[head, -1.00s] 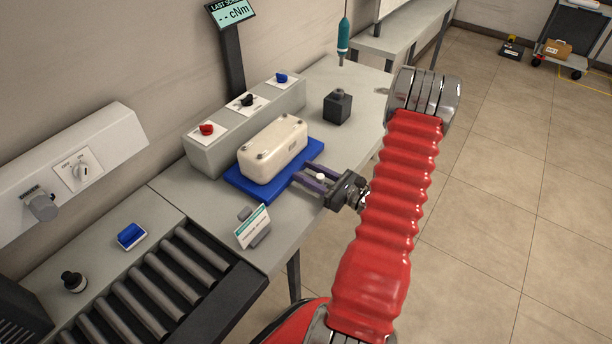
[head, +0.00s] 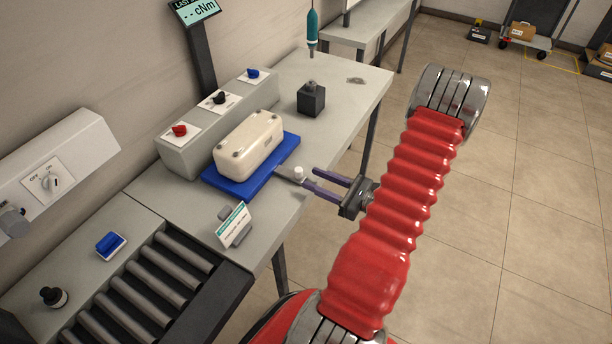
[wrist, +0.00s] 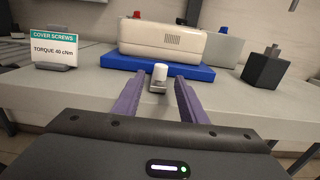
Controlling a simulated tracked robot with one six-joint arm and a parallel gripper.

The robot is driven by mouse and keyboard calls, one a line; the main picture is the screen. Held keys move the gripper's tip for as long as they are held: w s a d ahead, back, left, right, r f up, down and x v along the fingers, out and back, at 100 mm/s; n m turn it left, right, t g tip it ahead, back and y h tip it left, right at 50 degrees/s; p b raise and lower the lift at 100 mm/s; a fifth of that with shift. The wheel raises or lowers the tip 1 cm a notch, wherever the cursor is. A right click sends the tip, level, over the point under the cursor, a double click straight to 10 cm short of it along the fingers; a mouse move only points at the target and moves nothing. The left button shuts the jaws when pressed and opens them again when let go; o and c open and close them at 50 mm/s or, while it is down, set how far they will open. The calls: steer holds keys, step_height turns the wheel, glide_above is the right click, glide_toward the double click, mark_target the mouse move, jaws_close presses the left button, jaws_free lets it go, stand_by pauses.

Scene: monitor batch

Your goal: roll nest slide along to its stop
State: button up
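The nest slide appears as a blue plate (head: 225,187) on the grey bench, with a cream case (head: 250,143) lying on it. A white knob (head: 298,172) stands on a small grey tab at the plate's front edge. It also shows in the wrist view (wrist: 159,73). My gripper (head: 309,178) is open and empty, its two purple fingers pointing at the knob from the bench's front side. In the wrist view the knob is centred between the fingers (wrist: 160,84), at or just beyond their tips. I see no contact. The slide's stop cannot be made out.
A dark block (head: 311,99) stands behind the plate, with a teal driver (head: 312,32) hanging above. A button box (head: 216,120) borders the plate. A torque sign (head: 233,226) and a roller conveyor (head: 150,285) are nearer.

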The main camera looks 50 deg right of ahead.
steer(key=s, duration=0.3)
steer(key=shift+d, duration=0.3)
stand_by(0.4)
